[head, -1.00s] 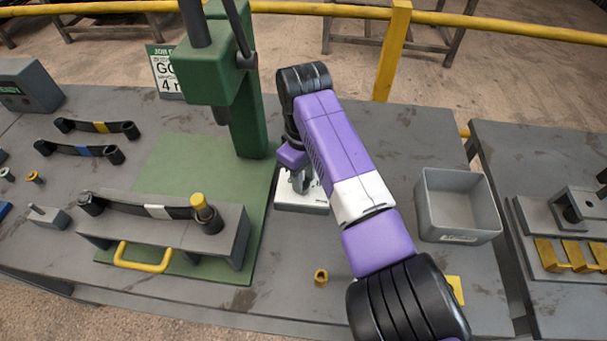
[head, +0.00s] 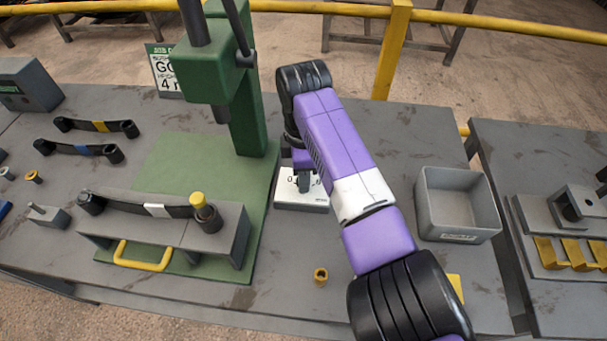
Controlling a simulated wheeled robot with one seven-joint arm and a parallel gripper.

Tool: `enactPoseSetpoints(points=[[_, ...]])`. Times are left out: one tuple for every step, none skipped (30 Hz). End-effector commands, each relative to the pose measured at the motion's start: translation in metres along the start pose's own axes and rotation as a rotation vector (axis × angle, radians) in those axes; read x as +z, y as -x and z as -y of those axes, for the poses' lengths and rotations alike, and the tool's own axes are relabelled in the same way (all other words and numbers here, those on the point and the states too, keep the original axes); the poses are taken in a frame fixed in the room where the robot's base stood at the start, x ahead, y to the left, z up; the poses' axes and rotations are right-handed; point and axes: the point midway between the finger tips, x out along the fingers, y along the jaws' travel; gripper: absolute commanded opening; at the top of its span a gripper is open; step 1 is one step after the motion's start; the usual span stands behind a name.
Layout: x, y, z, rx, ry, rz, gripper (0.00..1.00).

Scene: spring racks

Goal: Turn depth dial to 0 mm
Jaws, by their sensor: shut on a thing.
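The depth dial unit (head: 312,203) is a small box with a white top face and a grey front. It stands on the bench just right of the green press base. My gripper (head: 303,184) points down over its top face and is shut on the dial's knob, which is mostly hidden by the fingers. Some dark scale marks show on the white face beside the fingers, with a "0" to their left. The rest of the scale and the pointer are too small or hidden to read.
A green press (head: 210,75) stands left of my arm. A fixture (head: 170,230) with a strip and yellow handle sits on its base. A grey bin (head: 457,235) stands to the right. A brass bushing (head: 320,277) lies in front of the dial unit.

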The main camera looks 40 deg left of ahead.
Motion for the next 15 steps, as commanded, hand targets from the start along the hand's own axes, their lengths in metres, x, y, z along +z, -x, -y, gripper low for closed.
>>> enactPoseSetpoints(points=[[-0.0004,0.0012,-0.0008,0.003,0.012,-0.002,0.00],[-0.0005,0.0012,-0.0008,0.003,0.017,-0.002,0.00],[-0.0005,0.0012,-0.0008,0.003,0.023,-0.002,0.00],[-0.0005,0.0012,-0.0008,0.003,0.027,-0.002,0.00],[-0.0005,0.0013,-0.0008,0.003,0.030,-0.002,0.00],[-0.0006,0.0013,-0.0008,0.003,0.034,-0.002,0.00],[-0.0006,0.0013,-0.0008,0.003,0.036,-0.002,0.00],[-0.0006,0.0013,-0.0008,0.003,0.037,-0.002,0.00],[-0.0006,0.0013,-0.0008,0.003,0.038,-0.002,0.00],[-0.0006,0.0014,-0.0008,0.003,0.038,-0.002,0.00],[-0.0006,0.0014,-0.0008,0.003,0.039,-0.002,0.00],[-0.0006,0.0014,-0.0008,0.003,0.039,-0.002,0.00],[-0.0006,0.0014,-0.0008,0.003,0.038,-0.002,0.00],[-0.0006,0.0014,-0.0008,0.003,0.038,-0.002,0.00],[-0.0007,0.0014,-0.0008,0.003,0.038,-0.002,0.00]])
